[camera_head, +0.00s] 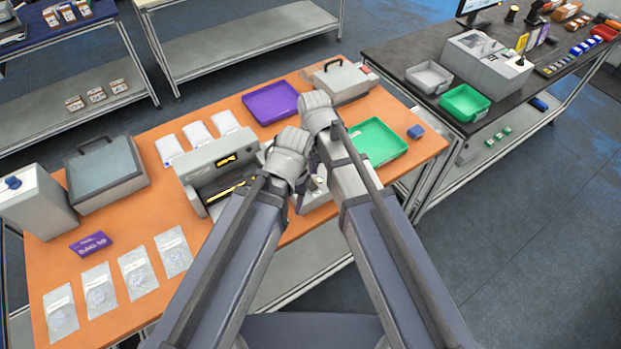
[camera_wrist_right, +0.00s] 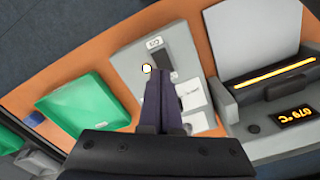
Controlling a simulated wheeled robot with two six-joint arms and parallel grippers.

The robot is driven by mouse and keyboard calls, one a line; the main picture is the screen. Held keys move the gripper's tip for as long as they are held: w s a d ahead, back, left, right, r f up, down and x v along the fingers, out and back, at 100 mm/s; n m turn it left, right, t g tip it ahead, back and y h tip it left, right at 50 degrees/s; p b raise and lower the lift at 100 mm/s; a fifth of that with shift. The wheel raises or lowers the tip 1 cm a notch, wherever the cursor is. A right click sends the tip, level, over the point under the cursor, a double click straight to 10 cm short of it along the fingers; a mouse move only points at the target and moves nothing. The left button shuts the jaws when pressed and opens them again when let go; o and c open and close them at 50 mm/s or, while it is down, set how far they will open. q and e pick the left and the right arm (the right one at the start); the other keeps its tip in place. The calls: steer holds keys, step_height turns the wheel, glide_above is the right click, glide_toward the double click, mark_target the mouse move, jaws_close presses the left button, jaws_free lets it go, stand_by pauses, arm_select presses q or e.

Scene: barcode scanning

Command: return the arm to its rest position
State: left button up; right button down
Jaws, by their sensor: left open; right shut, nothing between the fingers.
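My left gripper (camera_head: 299,187) is at the end of the lower arm, over the orange table near the grey sealing machine (camera_head: 205,160). It is open, with its fingers mostly hidden. My right gripper (camera_head: 318,120) is just above and to the right of it, with the two forearms close together. In the right wrist view my right gripper's fingers (camera_wrist_right: 160,80) are shut and empty. They point over a light grey panel (camera_wrist_right: 140,57) that carries small pale parts. I cannot tell whether they touch it.
The orange table (camera_head: 210,260) also holds a purple tray (camera_head: 270,102), a green tray (camera_head: 378,145), a grey case (camera_head: 105,172), a purple box (camera_head: 91,243) and several clear bags (camera_head: 137,271). A dark bench (camera_head: 410,55) stands at the right. Floor is clear at the lower right.

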arm_select(q)
step_height(320, 180, down, 7)
steer(key=b, duration=0.7)
steer(key=shift+f, duration=0.2)
steer(key=shift+r, duration=0.1)
arm_select(e)
steer(key=s+d+f+n, duration=0.1)
steer(key=s+d+f, duration=0.2)
steer(key=s, duration=0.3)
steer(key=s+d+f+n+h, duration=0.1)
steer(key=s+d+f+n, duration=0.1)
steer(key=s, duration=0.4)
step_height(320, 180, down, 2)
steer(key=shift+d, duration=0.5)
arm_select(q)
steer(key=shift+a, duration=0.1)
